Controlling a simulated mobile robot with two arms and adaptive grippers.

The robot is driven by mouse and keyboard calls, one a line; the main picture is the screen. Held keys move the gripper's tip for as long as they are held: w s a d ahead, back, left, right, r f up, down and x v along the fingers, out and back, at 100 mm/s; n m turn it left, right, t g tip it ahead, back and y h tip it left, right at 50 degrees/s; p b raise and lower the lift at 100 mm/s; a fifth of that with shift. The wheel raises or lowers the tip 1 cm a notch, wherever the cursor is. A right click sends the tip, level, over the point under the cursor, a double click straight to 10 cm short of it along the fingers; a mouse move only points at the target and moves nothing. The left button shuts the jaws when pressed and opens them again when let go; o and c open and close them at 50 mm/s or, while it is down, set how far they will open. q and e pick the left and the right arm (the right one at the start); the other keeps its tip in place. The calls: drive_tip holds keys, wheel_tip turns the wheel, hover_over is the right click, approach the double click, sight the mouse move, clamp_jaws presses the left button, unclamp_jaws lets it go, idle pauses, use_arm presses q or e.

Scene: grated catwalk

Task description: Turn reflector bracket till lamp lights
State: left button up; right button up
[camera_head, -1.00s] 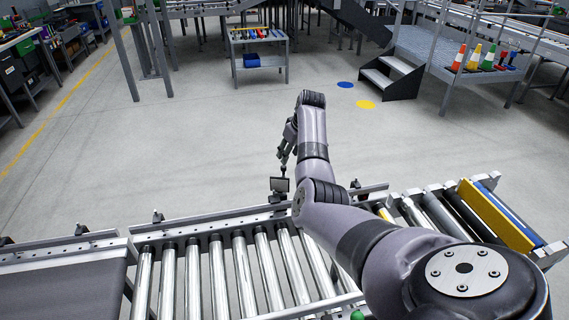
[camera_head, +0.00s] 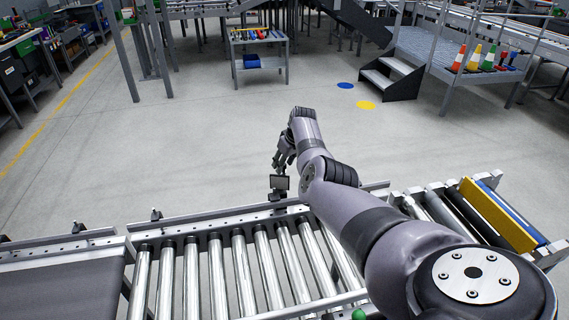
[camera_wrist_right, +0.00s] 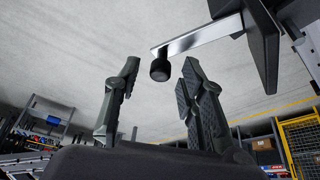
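The reflector bracket (camera_head: 279,184) stands on the far rail of the roller conveyor, its small dark plate facing me. My right gripper (camera_head: 279,168) is just above and behind it. In the right wrist view the fingers (camera_wrist_right: 160,66) are open, with the black knob (camera_wrist_right: 159,70) of the bracket's silver arm (camera_wrist_right: 200,38) between their tips; a gap shows on each side. The dark plate (camera_wrist_right: 263,50) is to the right there. A small green dome (camera_head: 358,315) sits at the near rail; I cannot tell whether it is the lamp. My left gripper is out of view.
Metal rollers (camera_head: 240,270) run between the rails, with a dark belt (camera_head: 60,290) at the left. Yellow and blue bars (camera_head: 497,214) lie at the right end. Open grey floor (camera_head: 200,150) lies beyond the conveyor, with a small table (camera_head: 259,60) farther back.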

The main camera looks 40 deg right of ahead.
clamp_jaws()
idle(0.7)
